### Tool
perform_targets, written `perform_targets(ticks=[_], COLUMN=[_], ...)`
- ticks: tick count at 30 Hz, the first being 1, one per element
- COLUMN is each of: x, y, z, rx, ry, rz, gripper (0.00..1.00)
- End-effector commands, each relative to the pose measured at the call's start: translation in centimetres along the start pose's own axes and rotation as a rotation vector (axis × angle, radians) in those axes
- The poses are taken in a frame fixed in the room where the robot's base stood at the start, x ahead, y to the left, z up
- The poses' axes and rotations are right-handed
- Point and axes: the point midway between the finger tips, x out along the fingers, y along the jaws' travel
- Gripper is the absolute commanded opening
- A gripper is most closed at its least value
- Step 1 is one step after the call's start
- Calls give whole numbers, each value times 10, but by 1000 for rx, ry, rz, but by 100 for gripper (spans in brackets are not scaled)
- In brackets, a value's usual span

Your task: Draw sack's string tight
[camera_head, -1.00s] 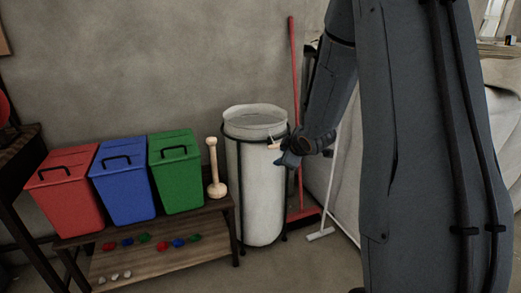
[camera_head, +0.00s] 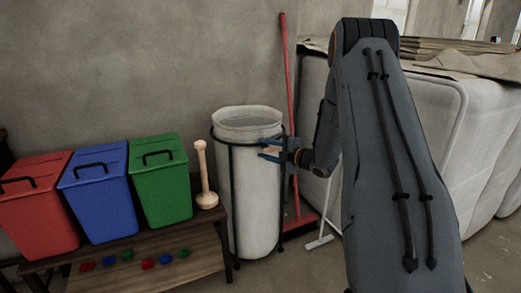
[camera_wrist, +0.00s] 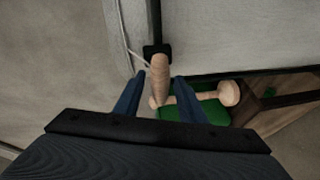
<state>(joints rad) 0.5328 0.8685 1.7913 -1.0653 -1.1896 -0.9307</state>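The white sack (camera_head: 255,205) stands upright in a dark round frame against the wall, its wide mouth (camera_head: 247,117) open at the top. In the wrist view a wooden handle (camera_wrist: 160,70) sits at a black bracket on the frame, with a pale string (camera_wrist: 125,35) beside it. My gripper (camera_head: 264,149) is at the sack's front right, just below the rim, fingers pointing left. In the wrist view its two blue fingers (camera_wrist: 159,88) are apart, one on each side of the handle's lower part. I cannot tell whether they touch it. The handle is not clear in the head view.
Red (camera_head: 40,205), blue (camera_head: 100,195) and green (camera_head: 162,185) lidded bins and a wooden pestle (camera_head: 203,170) stand on a low bench to the left. A red broom (camera_head: 290,90) leans behind the sack. A large white container (camera_head: 430,115) is at right.

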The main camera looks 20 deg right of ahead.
Motion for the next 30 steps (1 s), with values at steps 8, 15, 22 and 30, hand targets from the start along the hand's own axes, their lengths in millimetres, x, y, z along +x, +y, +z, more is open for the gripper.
perform_targets(ticks=[8,15,22,30], x=[22,23,23,16], y=[0,0,0,-2], z=[0,0,0,-2], rx=[1,1,2,3], ry=[0,-1,-1,-2], rz=[0,-1,-1,-2], gripper=[37,37,0,0])
